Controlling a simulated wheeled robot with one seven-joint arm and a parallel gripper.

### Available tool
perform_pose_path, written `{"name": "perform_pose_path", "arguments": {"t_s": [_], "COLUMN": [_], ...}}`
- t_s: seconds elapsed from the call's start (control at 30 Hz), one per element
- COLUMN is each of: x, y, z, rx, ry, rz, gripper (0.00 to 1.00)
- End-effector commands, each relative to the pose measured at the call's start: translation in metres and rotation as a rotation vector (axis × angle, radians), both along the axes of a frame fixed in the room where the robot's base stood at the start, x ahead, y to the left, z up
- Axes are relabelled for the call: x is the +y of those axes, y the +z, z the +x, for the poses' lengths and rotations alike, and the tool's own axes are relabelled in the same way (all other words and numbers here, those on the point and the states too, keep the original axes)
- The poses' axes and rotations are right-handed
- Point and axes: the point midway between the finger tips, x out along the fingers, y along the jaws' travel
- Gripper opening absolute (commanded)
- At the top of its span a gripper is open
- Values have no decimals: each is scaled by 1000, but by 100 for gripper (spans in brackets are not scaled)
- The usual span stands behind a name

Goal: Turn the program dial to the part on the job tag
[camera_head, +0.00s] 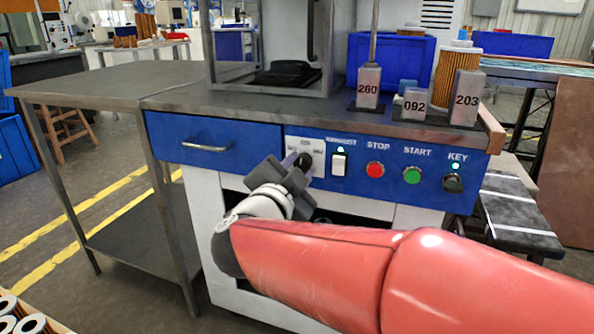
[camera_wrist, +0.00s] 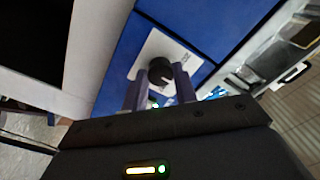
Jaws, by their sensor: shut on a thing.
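The program dial (camera_head: 304,160) is a black knob on a white plate (camera_head: 318,148) with small print, on the blue front panel. The arm and fingers partly cover the plate, and its labels are too small to read. My gripper (camera_head: 297,164) reaches the dial from the front left and is shut on its knob. In the wrist view the black knob (camera_wrist: 160,70) sits between the two grey fingers (camera_wrist: 158,90). I cannot read the dial's setting. I cannot make out a job tag in either view.
Right of the dial are a lit exhaust switch (camera_head: 338,162), a red stop button (camera_head: 375,169), a green start button (camera_head: 412,175) and a key switch (camera_head: 453,181). A drawer handle (camera_head: 205,147) is left.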

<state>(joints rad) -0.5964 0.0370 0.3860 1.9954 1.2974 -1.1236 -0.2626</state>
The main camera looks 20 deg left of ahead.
Motion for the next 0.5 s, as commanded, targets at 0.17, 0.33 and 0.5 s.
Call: {"name": "perform_pose_path", "arguments": {"t_s": [0.17, 0.33, 0.5], "x": [0, 0, 0], "y": [-1, -1, 0], "z": [0, 0, -1], "rx": [3, 1, 1], "ry": [1, 1, 1], "rz": [-2, -1, -1], "gripper": [40, 50, 50]}}
